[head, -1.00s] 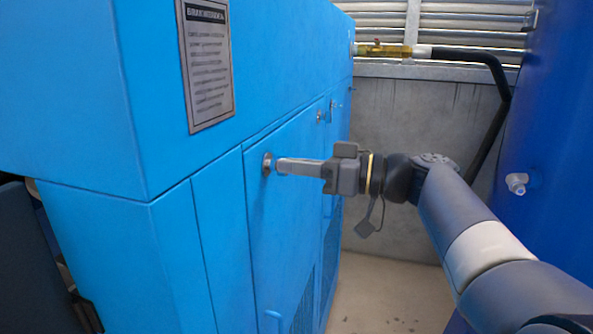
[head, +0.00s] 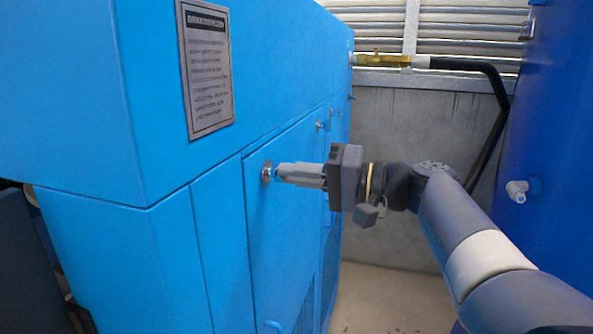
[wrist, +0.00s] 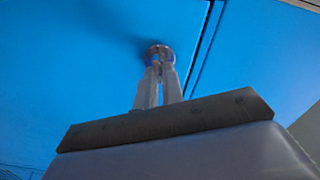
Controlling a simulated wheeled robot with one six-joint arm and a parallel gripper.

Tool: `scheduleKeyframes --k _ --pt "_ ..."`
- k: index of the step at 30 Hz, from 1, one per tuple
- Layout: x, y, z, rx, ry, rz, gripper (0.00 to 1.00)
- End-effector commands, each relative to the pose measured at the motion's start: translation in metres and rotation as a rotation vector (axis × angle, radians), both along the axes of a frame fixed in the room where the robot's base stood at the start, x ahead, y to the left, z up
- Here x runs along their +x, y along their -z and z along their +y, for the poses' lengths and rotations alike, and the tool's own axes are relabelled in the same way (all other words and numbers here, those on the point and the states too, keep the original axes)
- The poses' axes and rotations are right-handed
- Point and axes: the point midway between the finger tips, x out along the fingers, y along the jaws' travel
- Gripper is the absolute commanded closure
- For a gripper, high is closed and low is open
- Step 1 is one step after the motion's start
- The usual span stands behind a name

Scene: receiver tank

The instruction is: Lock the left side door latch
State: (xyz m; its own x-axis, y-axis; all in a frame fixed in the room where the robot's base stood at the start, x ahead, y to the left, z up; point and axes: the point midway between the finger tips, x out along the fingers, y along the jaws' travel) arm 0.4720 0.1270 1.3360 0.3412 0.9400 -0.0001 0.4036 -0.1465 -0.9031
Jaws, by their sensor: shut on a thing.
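The door latch (head: 266,172) is a small round metal fitting near the top of the blue side door (head: 285,225). My gripper (head: 281,172) reaches it from the right, with its fingers level and pointing at the door. In the wrist view the fingertips (wrist: 157,72) are closed on the part of the latch (wrist: 158,52) that stands out from the door. The fingertips hide most of that part, so its angle cannot be told. The door lies flush with the cabinet around it.
Another latch (head: 320,126) sits farther along the blue cabinet. A placard (head: 207,70) is on the cabinet's upper front. A black hose (head: 490,75) runs from a brass fitting (head: 383,60) at the back. A dark blue tank (head: 550,130) bounds the right. Floor (head: 385,300) between is clear.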

Motion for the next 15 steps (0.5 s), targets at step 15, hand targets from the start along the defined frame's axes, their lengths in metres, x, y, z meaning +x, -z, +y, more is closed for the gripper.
scheduleKeyframes --k 15 --pt "0.0006 0.0 -0.0003 0.128 0.001 0.35 1.0"
